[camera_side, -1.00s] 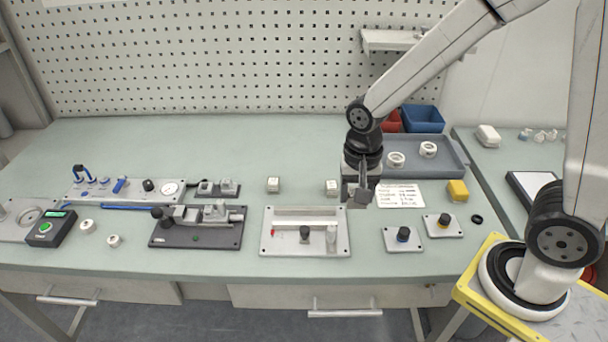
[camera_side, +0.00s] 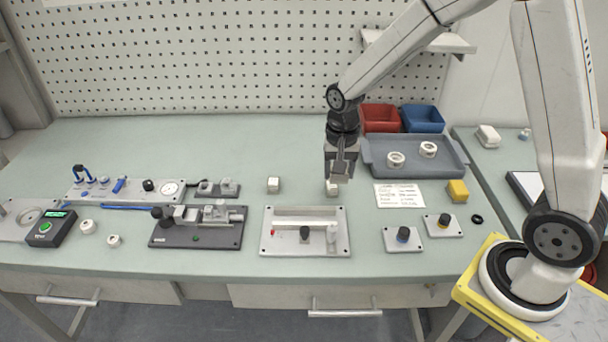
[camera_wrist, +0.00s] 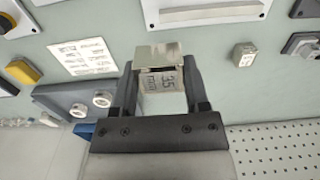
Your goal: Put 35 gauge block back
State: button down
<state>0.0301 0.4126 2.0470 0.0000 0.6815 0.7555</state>
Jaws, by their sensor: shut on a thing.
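My gripper (camera_side: 341,174) is shut on a small grey gauge block (camera_wrist: 160,84), whose face, marked 35, shows between the fingers in the wrist view. In the side view my gripper points down over the back of the bench, above a small pale block-shaped piece (camera_side: 331,189). The gripper partly hides this piece. In the wrist view a pale part (camera_wrist: 158,54) shows at the fingertips beyond the marked face. I cannot tell whether the held block touches the piece below. A similar small pale block (camera_side: 273,185) stands apart to the left.
In front lies a light fixture plate (camera_side: 342,247) with upright parts. To the right are a paper sheet (camera_side: 400,195), a yellow block (camera_side: 457,191) and two small plates with knobs. A grey tray (camera_side: 455,170) with white rings stands behind. Bench between the two pale pieces is clear.

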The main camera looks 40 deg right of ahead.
jog(key=w+f, duration=0.3)
jog(key=w, duration=0.5)
send_over(301, 193)
jog(key=f, duration=0.5)
jog(key=shift+s, duration=0.4)
jog(key=shift+w+f, duration=0.25)
jog(key=shift+f, duration=0.1)
jog(key=shift+w+f, duration=0.15)
jog(key=shift+f, duration=0.05)
jog(key=shift+w+f, duration=0.1)
jog(key=shift+f, duration=1.4)
jog(key=shift+f, duration=0.15)
jog(key=shift+c, duration=0.4)
grip_release()
